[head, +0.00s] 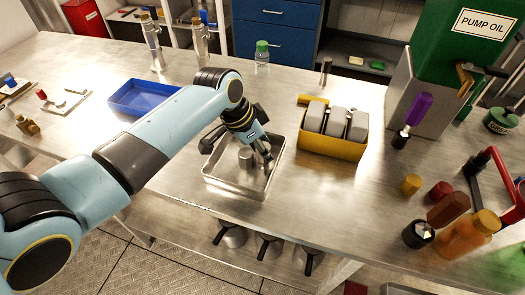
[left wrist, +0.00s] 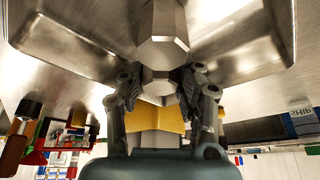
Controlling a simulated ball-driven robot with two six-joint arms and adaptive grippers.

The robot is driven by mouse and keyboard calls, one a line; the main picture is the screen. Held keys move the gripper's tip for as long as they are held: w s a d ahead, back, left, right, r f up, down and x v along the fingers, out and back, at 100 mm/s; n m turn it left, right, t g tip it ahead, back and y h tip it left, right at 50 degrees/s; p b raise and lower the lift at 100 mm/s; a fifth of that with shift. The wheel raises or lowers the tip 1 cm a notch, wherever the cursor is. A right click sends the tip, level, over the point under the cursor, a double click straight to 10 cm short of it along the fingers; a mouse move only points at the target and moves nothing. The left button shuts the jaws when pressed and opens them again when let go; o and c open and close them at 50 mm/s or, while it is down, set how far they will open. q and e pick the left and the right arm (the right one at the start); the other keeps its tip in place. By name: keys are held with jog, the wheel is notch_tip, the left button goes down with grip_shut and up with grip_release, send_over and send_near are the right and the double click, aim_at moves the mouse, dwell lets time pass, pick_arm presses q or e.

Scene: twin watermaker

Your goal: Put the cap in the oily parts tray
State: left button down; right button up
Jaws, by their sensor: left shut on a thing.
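My left gripper (head: 266,157) reaches down over a shallow steel tray (head: 213,184). In the left wrist view the gripper (left wrist: 160,85) is shut on a small grey metal piece, which looks like the cap (left wrist: 160,76). The fingers cover much of it in the head view. A grey metal cylinder (head: 246,158) stands inside the steel tray, beside the gripper. The tray's wall also shows in the left wrist view (left wrist: 62,48). I cannot tell whether the held piece touches the tray floor. My right gripper is in neither view.
A yellow bin (head: 330,148) with grey blocks stands right of the tray. A blue tray (head: 142,98) lies to the left. A purple-handled tool (head: 416,108), a green pump oil container (head: 462,60) and an orange bottle (head: 468,236) are at the right.

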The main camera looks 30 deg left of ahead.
pick_arm(q)
jog(key=c, duration=1.4)
grip_release()
jog(key=shift+o, duration=1)
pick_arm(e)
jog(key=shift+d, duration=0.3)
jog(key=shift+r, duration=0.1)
pick_arm(q)
jog(key=shift+r, duration=0.25)
jog(key=v, duration=1.1)
jog(key=shift+s+a+f, duration=0.1)
jog(key=shift+s+r, duration=0.15)
jog(key=shift+r, duration=0.25)
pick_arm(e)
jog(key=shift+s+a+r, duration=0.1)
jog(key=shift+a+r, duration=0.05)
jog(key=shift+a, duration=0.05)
